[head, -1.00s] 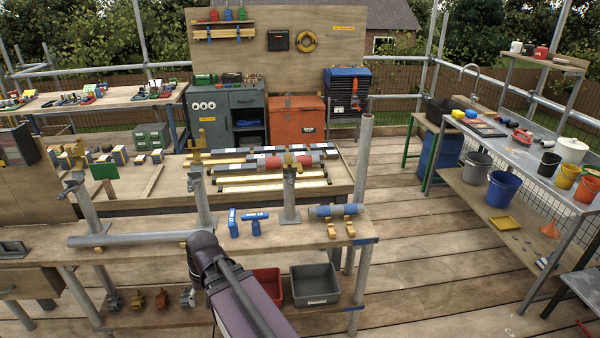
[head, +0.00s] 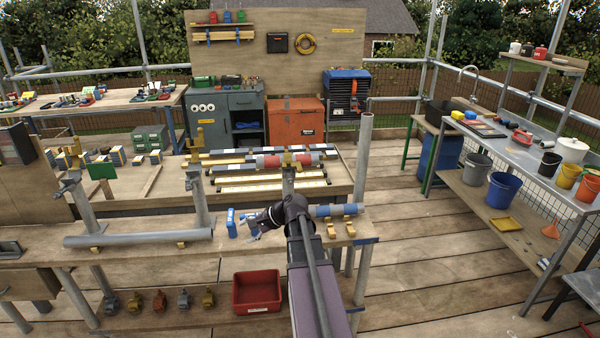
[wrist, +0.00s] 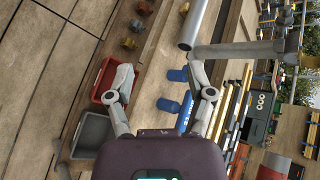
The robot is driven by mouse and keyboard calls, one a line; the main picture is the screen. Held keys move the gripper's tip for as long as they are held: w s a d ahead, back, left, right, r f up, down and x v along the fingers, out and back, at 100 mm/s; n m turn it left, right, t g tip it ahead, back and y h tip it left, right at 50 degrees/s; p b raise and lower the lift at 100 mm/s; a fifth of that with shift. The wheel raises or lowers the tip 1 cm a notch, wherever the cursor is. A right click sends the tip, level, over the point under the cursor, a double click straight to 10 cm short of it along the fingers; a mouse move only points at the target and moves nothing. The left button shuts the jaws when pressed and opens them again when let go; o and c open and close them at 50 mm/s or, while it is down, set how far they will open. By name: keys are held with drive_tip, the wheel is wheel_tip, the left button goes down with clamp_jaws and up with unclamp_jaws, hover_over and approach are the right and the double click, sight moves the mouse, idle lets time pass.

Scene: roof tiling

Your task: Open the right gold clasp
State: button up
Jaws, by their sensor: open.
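Other gold clasps stand on the middle post (head: 195,157) and the left post (head: 63,162). I cannot tell whether the right clasp is open or shut. My gripper (head: 247,224) is low over the front bench, left of and below the right clasp, apart from it. In the wrist view its fingers (wrist: 160,72) are spread and empty, with blue objects (wrist: 177,75) beyond them. My arm hides much of the right post.
A grey pipe (head: 138,238) lies on the front bench (head: 200,256). A blue clamp-like piece (head: 231,223) stands near my gripper, and a blue cylinder (head: 330,211) lies at the right. A red bin (head: 257,290) is on the lower shelf. Wooden floor is free at the right.

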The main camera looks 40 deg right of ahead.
drive_tip(key=s+d+r+m+t+b, duration=0.1)
drive_tip(key=d+r+m+t, duration=0.15)
drive_tip(key=d, duration=0.45)
drive_tip(key=d+r+m+t, duration=0.2)
drive_tip(key=d+m, duration=0.2)
drive_tip(key=d, duration=0.4)
drive_tip(key=m+t+h, duration=0.4)
drive_tip(key=m+t, duration=0.1)
drive_tip(key=m, duration=0.2)
approach(302, 170)
drive_tip(key=s, duration=0.3)
drive_tip(key=shift+w+d+b, duration=0.1)
drive_tip(key=shift+d+b, duration=0.3)
drive_tip(key=shift+b, duration=0.05)
drive_tip(key=shift+w, duration=0.15)
drive_tip(key=w, duration=0.4)
drive_tip(key=w+a, duration=0.1)
drive_tip(key=w, duration=0.3)
drive_tip(key=w+a, duration=0.1)
drive_tip(key=w, duration=0.4)
drive_tip(key=shift+w+a, duration=0.15)
drive_tip(key=shift+a, duration=0.1)
drive_tip(key=shift+a+r, duration=0.1)
clamp_jaws()
